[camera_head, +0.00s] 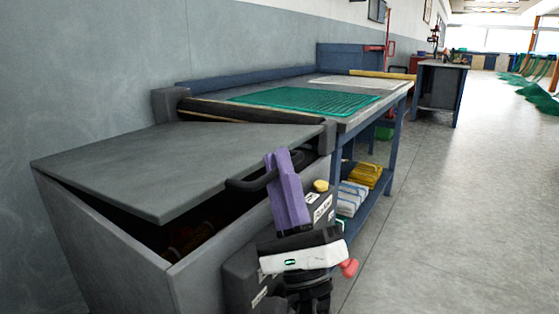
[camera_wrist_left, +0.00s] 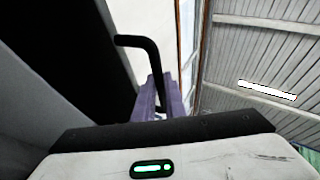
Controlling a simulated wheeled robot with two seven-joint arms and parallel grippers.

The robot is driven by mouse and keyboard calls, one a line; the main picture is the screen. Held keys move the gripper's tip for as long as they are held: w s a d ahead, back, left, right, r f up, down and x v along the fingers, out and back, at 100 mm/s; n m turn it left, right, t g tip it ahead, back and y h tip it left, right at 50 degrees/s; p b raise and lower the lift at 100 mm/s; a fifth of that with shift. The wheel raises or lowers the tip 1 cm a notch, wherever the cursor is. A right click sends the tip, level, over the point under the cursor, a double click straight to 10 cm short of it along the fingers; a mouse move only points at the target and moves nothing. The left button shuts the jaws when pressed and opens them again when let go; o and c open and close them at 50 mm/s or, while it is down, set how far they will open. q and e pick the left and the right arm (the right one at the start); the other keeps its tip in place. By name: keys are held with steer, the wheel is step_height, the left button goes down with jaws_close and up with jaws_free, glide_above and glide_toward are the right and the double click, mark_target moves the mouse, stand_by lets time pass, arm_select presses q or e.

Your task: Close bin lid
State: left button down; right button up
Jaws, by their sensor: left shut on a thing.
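The grey bin (camera_head: 205,270) stands at the left against the wall. Its flat grey lid (camera_head: 145,165) is tilted and partly open, with a dark gap between its near edge and the bin rim. A black bar handle (camera_head: 248,183) sticks out from the lid's right edge. My left gripper (camera_head: 280,162), with purple fingers, is shut on the handle. In the left wrist view the purple fingers (camera_wrist_left: 160,95) close around the lower end of the handle (camera_wrist_left: 140,42). Most of the bin's inside is dark and hidden. My right gripper is not in view.
A long blue workbench (camera_head: 365,108) with a green net (camera_head: 310,100) stands just behind the bin. Its lower shelf holds yellow (camera_head: 366,175) and white bundles (camera_head: 350,197). The floor to the right (camera_head: 460,220) is clear.

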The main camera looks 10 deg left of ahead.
arm_select(q)
steer(key=shift+w+a+f, duration=0.1)
steer(key=shift+a, duration=0.15)
steer(key=c, duration=1.8)
jaws_free()
steer(key=shift+d, duration=0.2)
steer(key=v, duration=1)
steer(key=shift+d+p, duration=0.1)
steer(key=shift+p, duration=0.2)
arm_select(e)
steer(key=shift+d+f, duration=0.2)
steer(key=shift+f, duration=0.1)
arm_select(q)
steer(key=shift+s+f, duration=0.15)
steer(key=shift+s, duration=0.1)
